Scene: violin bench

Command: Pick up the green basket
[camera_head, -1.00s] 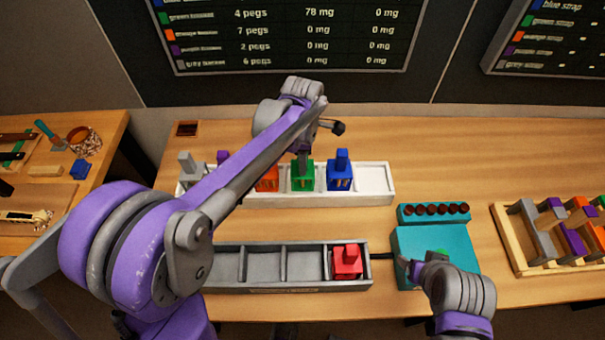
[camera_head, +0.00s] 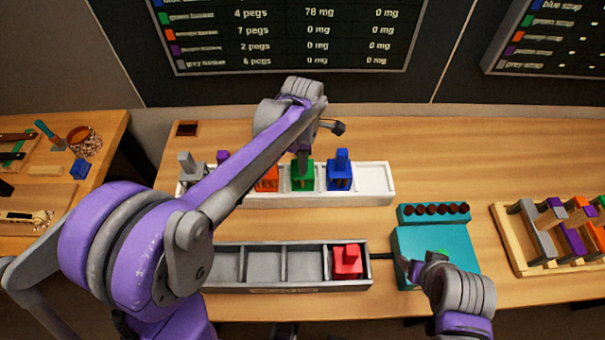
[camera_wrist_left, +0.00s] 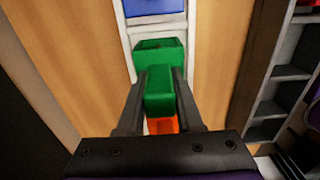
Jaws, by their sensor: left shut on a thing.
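The green basket (camera_head: 302,183) stands in a compartment of the white tray (camera_head: 377,184), between the orange basket (camera_head: 266,180) and the blue basket (camera_head: 339,176). My left gripper (camera_head: 303,160) reaches down from above and is shut on the green basket's upright handle. In the left wrist view the green handle (camera_wrist_left: 159,88) is between the two fingers, with the green basket body (camera_wrist_left: 158,56) just beyond.
A grey tray (camera_head: 280,290) in front holds a red basket (camera_head: 347,261) in its right compartment. The teal block (camera_head: 455,244) and a teal rack of dark pegs (camera_head: 434,214) stand to its right. A wooden rack (camera_head: 508,235) is at far right. My left arm hides the white tray's left part.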

